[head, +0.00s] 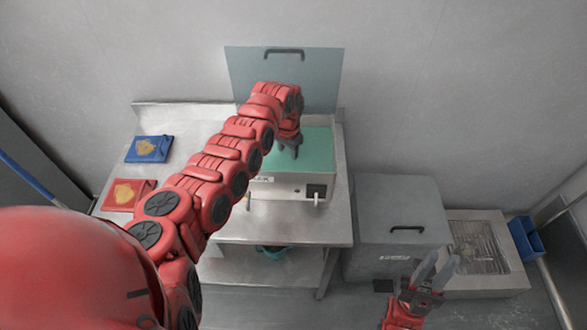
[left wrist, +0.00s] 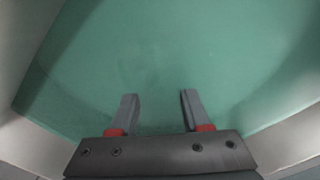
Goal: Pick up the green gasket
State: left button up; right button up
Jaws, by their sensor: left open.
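A flat green surface (head: 318,150) fills the top of a white box-shaped machine (head: 262,186) on the steel table. No separate gasket outline stands out, so I cannot tell whether this surface is the green gasket. My left gripper (head: 289,150) points down over it, and my arm hides part of the machine. In the left wrist view the green surface (left wrist: 155,50) fills most of the picture between pale side walls. My left gripper (left wrist: 159,95) is open there with nothing between its fingers. My right gripper (head: 441,264) is open and empty at the lower right.
A grey lid (head: 240,75) with a dark handle stands upright behind the machine. A blue pad (head: 149,149) and a red pad (head: 126,196) lie on the table's left. A grey lidded bin (head: 400,215) stands right of the table (head: 300,230). A teal item (head: 272,252) lies on the lower shelf.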

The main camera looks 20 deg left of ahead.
pick_arm(q)
jog(key=shift+f, duration=0.85)
grip_shut()
jog(key=shift+r, duration=0.15)
